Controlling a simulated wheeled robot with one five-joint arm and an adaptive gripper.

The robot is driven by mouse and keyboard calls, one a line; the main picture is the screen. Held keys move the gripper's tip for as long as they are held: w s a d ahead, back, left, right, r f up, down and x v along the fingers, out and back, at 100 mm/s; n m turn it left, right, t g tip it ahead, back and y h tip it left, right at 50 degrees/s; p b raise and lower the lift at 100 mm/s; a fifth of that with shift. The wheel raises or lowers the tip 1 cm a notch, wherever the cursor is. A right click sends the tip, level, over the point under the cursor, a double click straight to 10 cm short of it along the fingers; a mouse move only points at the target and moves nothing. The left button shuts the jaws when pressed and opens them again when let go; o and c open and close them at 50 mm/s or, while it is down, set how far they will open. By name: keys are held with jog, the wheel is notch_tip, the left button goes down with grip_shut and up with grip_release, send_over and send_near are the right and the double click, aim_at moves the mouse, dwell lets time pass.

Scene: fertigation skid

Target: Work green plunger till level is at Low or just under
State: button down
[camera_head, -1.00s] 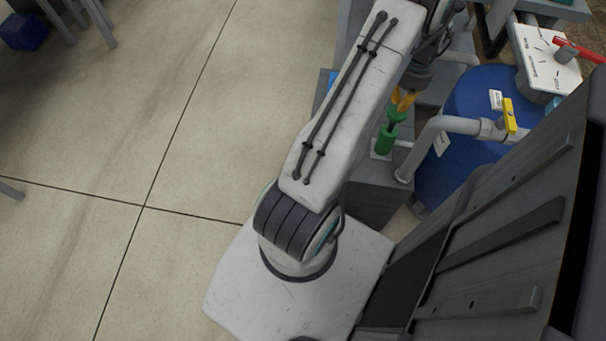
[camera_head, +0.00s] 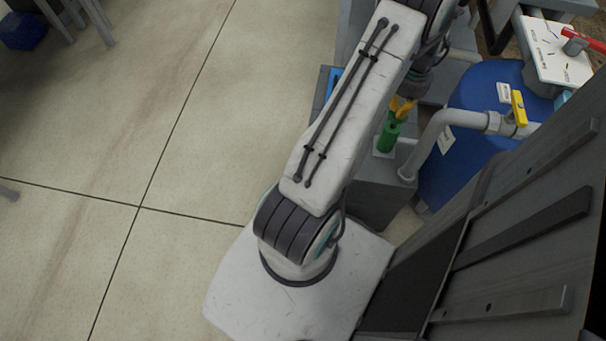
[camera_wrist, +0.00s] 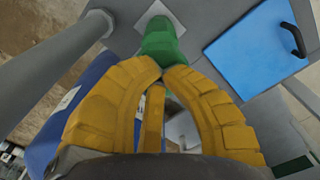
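The green plunger (camera_head: 388,137) stands upright on a white plate on the grey skid block, beside a grey pipe. Its top is partly hidden by my gripper. My gripper (camera_head: 402,108) has yellow fingers and is directly above the plunger, touching its top. In the wrist view the fingertips of my gripper (camera_wrist: 165,70) come close together at the near end of the green plunger (camera_wrist: 160,42) and look closed on it. No readable level or Low mark shows in either view.
A blue tank (camera_head: 480,120) stands right of the plunger, with a grey pipe and a yellow valve handle (camera_head: 518,108) in front. A white marked panel (camera_head: 555,48) with a red handle (camera_head: 582,42) is above.

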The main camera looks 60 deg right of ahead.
jog(key=shift+a+f+b, duration=0.1)
jog(key=shift+f+b, duration=0.85)
jog(key=shift+f, duration=0.55)
jog(key=shift+r, duration=0.1)
jog(key=shift+r+p, duration=3.25)
jog(key=shift+r, duration=1.2)
jog(key=shift+f, duration=0.2)
jog(key=shift+f+b, duration=3.3)
jog(key=shift+f, duration=1.05)
jog(key=shift+r+p, duration=3.2)
jog(key=shift+r, duration=1.35)
jog(key=shift+f, duration=0.15)
